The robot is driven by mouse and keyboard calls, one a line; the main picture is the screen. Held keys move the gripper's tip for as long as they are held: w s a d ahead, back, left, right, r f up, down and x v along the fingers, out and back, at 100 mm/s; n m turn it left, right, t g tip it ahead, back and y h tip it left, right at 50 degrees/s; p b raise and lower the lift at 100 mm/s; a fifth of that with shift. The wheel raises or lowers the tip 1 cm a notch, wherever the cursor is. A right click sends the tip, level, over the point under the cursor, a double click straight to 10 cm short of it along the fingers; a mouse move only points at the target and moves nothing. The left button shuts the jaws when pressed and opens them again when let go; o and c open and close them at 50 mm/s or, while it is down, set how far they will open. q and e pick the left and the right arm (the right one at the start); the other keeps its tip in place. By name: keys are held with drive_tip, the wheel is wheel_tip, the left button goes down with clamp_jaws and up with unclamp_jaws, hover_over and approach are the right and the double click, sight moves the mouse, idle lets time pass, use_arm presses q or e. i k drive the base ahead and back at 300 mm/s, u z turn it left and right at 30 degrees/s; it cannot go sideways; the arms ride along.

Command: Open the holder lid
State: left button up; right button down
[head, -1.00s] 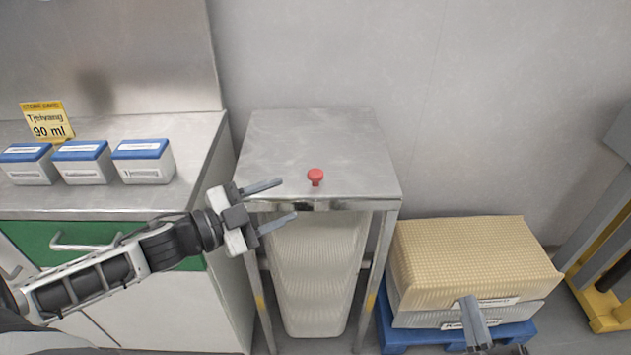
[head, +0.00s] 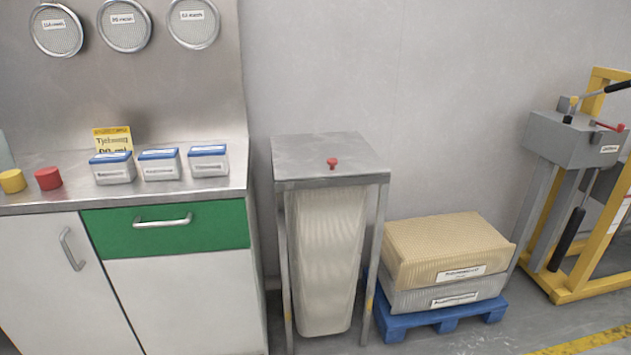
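A metal stand with a flat lid (head: 300,153) stands in the middle of the head view, against the grey wall. A red knob (head: 333,163) sits on the lid near its front edge. The lid lies flat and looks closed. Below it, a pale ribbed bin or bag (head: 325,260) hangs between the legs of the stand. Neither of my grippers shows in the view.
A counter (head: 225,180) with a green drawer (head: 165,228) and labelled boxes (head: 160,165) stands left of the stand. Right of it, stacked sacks (head: 450,248) lie on a blue pallet (head: 440,318). A grey and yellow machine (head: 575,140) stands farther right.

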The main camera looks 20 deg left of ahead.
sight(296, 156)
drive_tip(key=z, duration=0.7)
drive_tip(key=i, duration=1.5)
drive_tip(key=u, duration=0.5)
